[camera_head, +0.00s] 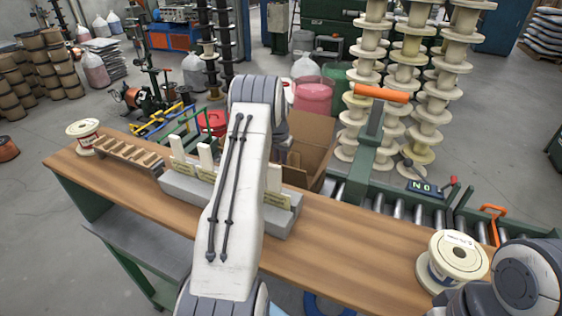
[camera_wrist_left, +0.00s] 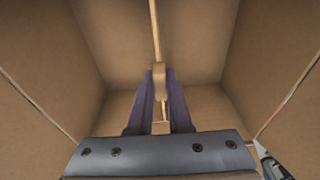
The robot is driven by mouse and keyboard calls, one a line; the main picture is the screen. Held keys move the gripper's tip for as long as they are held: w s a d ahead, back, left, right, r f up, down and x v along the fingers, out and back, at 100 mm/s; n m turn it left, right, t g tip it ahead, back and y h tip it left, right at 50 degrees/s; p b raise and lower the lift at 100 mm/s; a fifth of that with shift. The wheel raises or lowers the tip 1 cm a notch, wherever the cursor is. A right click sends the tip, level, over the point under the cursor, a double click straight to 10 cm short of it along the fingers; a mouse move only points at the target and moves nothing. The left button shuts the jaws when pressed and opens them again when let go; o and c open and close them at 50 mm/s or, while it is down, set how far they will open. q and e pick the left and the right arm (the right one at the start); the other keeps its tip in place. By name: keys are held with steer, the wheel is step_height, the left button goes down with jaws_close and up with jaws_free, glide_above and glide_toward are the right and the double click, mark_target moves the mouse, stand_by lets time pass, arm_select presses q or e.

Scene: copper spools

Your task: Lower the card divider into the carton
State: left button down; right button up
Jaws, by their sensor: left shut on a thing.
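The open brown carton (camera_head: 313,137) stands behind the wooden bench in the head view, partly hidden by my left arm. In the left wrist view the carton's inner walls (camera_wrist_left: 205,40) surround my left gripper (camera_wrist_left: 159,85). That gripper is shut on the card divider (camera_wrist_left: 154,25), seen edge-on as a thin tan strip between the fingers and running on beyond them. The divider appears between the carton walls; how deep its lower edge is cannot be told. My left gripper is hidden behind the arm in the head view.
A grey block (camera_head: 185,188) with upright white pieces and labels sits on the wooden bench (camera_head: 340,235). A wooden rack (camera_head: 130,154) and a spool (camera_head: 83,135) are at left, another spool (camera_head: 452,262) at right. A roller conveyor (camera_head: 410,207) runs behind the bench.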

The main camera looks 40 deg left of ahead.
arm_select(q)
steer(key=shift+f, duration=0.15)
steer(key=c, duration=0.8)
jaws_free()
steer(key=shift+o, duration=0.2)
steer(key=shift+r, duration=0.5)
steer(key=r+b, duration=0.1)
steer(key=r, duration=0.2)
steer(key=s+r, duration=0.1)
steer(key=r, duration=0.2)
steer(key=r+b, duration=0.1)
steer(key=r, duration=0.2)
steer(key=shift+s+d+r+b, duration=0.2)
steer(key=shift+s+b, duration=0.05)
steer(key=shift+b, duration=0.05)
